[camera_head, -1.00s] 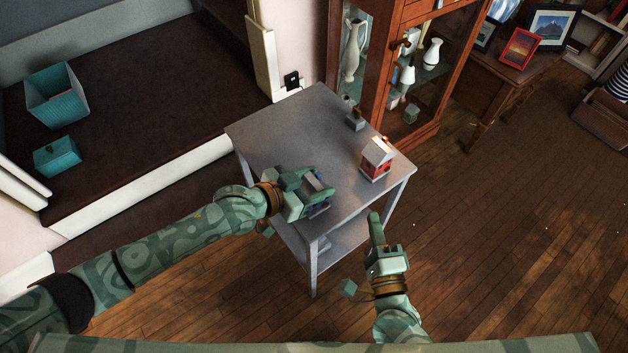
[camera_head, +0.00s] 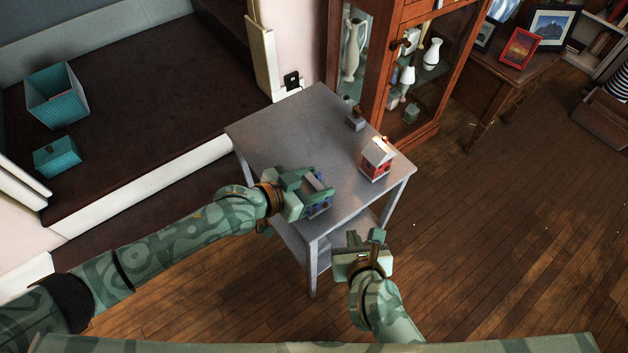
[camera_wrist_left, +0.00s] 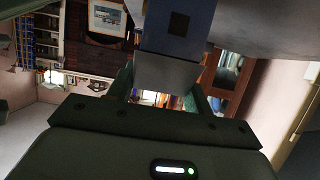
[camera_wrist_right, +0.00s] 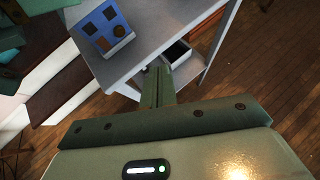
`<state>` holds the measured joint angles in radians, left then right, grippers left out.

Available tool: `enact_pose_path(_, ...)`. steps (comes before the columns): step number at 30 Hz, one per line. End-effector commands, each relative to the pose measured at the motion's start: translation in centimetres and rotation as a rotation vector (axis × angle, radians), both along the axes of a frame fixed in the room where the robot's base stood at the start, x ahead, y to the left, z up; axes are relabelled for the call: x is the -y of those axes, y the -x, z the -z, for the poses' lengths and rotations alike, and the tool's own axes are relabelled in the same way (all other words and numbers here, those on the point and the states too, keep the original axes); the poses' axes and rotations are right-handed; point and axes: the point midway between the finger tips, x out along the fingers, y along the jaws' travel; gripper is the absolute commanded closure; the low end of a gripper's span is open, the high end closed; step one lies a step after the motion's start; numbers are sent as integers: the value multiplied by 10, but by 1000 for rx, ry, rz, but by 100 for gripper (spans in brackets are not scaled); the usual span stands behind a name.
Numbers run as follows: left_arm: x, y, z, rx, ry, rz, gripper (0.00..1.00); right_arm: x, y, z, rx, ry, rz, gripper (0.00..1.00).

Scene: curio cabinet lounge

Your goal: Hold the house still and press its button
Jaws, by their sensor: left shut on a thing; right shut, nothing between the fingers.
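A small blue house (camera_head: 320,208) with a grey roof stands at the near edge of a grey table (camera_head: 285,125). My left gripper (camera_head: 311,188) is shut on it, fingers on either side; the left wrist view shows the house (camera_wrist_left: 180,25) between the fingers. My right gripper (camera_head: 378,235) is shut and empty, apart from the house, off the table's near right side.
A red house (camera_head: 375,165) with a pale roof stands at the table's right. A small grey object (camera_head: 355,120) sits near the back. A glass cabinet (camera_head: 408,85) stands behind. The table has a lower shelf (camera_wrist_right: 187,72). Open wooden floor lies to the right.

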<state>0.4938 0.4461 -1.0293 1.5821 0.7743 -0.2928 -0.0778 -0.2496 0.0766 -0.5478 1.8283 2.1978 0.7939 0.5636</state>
Motion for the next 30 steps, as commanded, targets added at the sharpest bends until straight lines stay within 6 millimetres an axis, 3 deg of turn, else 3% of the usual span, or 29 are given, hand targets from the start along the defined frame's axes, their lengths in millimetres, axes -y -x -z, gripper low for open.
enact_pose_path(12, 0, 0, 0, 1, 1, 0, 90, -34, -47, 0, 1, 2, -1, 100)
enact_pose_path(30, 0, 0, 0, 1, 1, 0, 90, -38, -53, 0, 1, 2, -1, 100)
